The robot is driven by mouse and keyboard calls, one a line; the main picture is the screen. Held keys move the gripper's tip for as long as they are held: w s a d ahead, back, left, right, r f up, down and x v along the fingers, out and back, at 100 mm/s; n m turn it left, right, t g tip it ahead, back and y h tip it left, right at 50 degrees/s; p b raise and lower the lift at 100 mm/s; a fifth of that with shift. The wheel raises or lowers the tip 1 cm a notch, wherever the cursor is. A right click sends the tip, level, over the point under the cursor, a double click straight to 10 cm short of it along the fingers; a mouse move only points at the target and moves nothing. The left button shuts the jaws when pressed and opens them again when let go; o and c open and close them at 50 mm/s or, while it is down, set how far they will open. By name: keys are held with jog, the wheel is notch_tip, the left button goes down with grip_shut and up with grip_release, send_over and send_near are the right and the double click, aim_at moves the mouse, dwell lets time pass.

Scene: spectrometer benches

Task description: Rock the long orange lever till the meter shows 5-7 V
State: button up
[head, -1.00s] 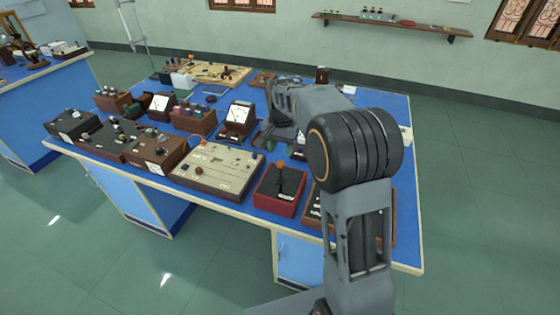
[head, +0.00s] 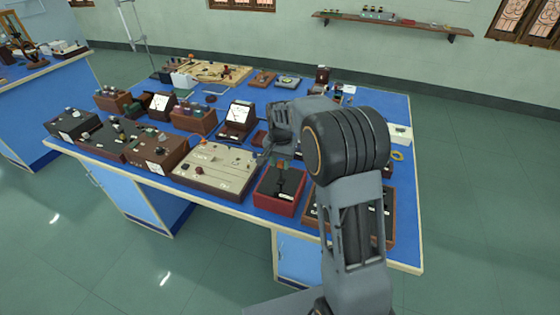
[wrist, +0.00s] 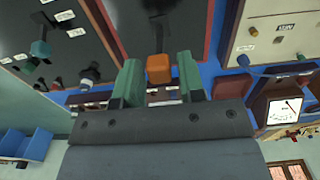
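The lever's orange knob (wrist: 158,68) shows in the wrist view between the green fingers of my gripper (wrist: 160,82). A small gap shows on each side of the knob, and I cannot tell how deep it sits between the fingertips. The lever stands on a red box with a black top (head: 278,192) at the bench's front; in the head view my gripper (head: 278,155) is just behind it and partly hides it. A white-faced meter (head: 240,113) stands behind and left of the box. It also shows in the wrist view (wrist: 284,108); its needle is too small to read.
A cream panel box (head: 215,170) stands close left of the red box. A dark panel in a wooden frame (head: 312,215) is close on its right, partly hidden by my arm. A second meter (head: 161,104) and several terminal boxes crowd the blue bench's left.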

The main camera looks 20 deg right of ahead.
grip_shut()
